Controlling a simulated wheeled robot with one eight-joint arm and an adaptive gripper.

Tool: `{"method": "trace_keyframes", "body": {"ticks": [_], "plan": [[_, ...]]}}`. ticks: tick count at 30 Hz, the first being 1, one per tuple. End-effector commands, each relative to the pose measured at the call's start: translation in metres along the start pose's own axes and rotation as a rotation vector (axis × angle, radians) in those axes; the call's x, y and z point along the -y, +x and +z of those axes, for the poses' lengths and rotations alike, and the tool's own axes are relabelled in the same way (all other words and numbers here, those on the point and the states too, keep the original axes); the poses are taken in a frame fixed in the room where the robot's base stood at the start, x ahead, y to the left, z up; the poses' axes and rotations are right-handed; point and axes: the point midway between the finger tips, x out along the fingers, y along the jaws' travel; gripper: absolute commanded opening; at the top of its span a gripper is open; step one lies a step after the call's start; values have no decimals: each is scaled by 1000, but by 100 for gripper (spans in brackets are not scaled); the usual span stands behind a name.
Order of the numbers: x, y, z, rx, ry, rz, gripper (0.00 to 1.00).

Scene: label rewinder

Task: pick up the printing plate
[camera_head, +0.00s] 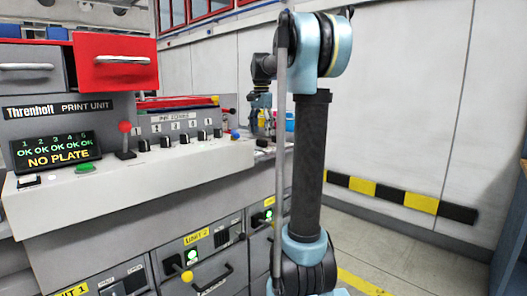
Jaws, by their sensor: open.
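I cannot make out a printing plate in this view. The print unit (60,200) fills the left side, and its screen (52,151) reads "NO PLATE" in yellow under a row of "OK" marks. My gripper (261,108) is small and far off, hanging downward beyond the right end of the control panel. My upright arm stands to the right of it. Its fingers look open, with nothing visible between them, though the fine detail is too small to tell.
A red drawer front (113,65) stands out beside a grey drawer (29,70). A red-knobbed lever (125,128) and several black knobs rise from the panel. Small coloured items (289,121) sit behind my arm. Lower drawers have handles (212,276). Floor at right (400,250) is clear.

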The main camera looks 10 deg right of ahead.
Motion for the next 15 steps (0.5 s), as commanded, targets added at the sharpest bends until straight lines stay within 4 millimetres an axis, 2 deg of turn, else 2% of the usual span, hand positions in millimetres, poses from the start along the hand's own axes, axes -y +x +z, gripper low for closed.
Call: {"method": "trace_keyframes", "body": {"ticks": [4, 12, 15], "plan": [[0, 9, -1, 0, 0, 0, 67], [0, 44, -3, 0, 0, 0, 67], [0, 51, -3, 0, 0, 0, 67]]}}
